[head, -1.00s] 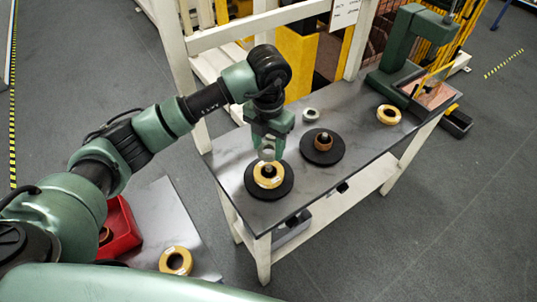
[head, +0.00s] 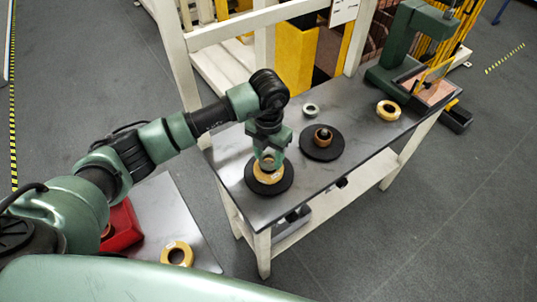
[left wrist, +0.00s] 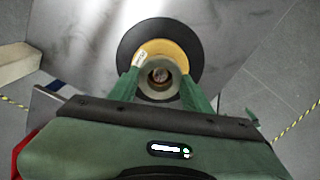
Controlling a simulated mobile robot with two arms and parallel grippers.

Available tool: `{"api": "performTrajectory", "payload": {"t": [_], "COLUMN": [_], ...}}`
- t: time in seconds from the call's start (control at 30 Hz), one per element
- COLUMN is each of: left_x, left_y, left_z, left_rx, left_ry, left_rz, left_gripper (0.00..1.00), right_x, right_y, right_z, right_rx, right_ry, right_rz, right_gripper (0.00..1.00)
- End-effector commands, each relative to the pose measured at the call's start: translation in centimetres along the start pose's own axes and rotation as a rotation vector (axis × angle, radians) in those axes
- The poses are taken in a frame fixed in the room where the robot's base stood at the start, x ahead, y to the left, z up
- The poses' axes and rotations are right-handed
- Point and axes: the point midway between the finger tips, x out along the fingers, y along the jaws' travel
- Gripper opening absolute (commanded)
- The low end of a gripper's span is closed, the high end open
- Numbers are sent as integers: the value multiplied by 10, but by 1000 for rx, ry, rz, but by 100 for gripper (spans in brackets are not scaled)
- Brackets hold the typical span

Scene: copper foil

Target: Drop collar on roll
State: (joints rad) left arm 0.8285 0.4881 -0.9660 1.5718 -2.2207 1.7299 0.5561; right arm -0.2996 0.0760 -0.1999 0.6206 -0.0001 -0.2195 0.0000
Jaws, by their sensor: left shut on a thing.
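My left gripper (head: 267,158) is shut on a grey metal collar (left wrist: 158,90), seen end-on between the fingers in the left wrist view. The collar is over the middle of a yellow-gold roll (head: 268,178) that lies flat on a black round base (head: 250,185) at the table's left end. The roll (left wrist: 181,57) shows behind the collar in the left wrist view, with the black base (left wrist: 127,48) around it. Through the collar's bore I see a round post end. I cannot tell whether the collar touches the roll. My right gripper is not in view.
A second black base (head: 321,153) holds a small copper-brown roll (head: 323,137). A loose silver ring (head: 310,110), another yellow roll (head: 388,111) and a green press (head: 400,45) are on the dark table. A red bin (head: 122,228) and a roll (head: 177,256) are lower left.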

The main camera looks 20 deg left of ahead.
Motion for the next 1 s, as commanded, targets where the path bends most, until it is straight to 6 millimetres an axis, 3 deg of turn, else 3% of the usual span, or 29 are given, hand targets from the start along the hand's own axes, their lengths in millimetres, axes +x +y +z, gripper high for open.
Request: {"api": "performTrajectory", "payload": {"t": [0.23, 0.27, 0.33, 0.73, 0.83, 1.0], "left_x": [4, 5, 5, -1, -13, -42], "left_y": [0, 0, 0, 0, 0, 1], "left_z": [0, 0, 0, 0, 0, 2], "left_rx": [-1, -1, -1, -1, -1, 1], "left_ry": [-1, 0, 0, 0, 0, -7], "left_rz": [0, 0, 0, 0, 0, 2], "left_gripper": [0, 51, 70, 70, 70, 70], "right_x": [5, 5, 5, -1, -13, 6], "right_y": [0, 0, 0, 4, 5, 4], "right_z": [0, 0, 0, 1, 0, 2], "right_rx": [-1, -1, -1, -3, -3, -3], "right_ry": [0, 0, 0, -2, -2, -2], "right_rz": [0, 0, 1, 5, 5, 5], "right_gripper": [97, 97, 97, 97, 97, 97]}}
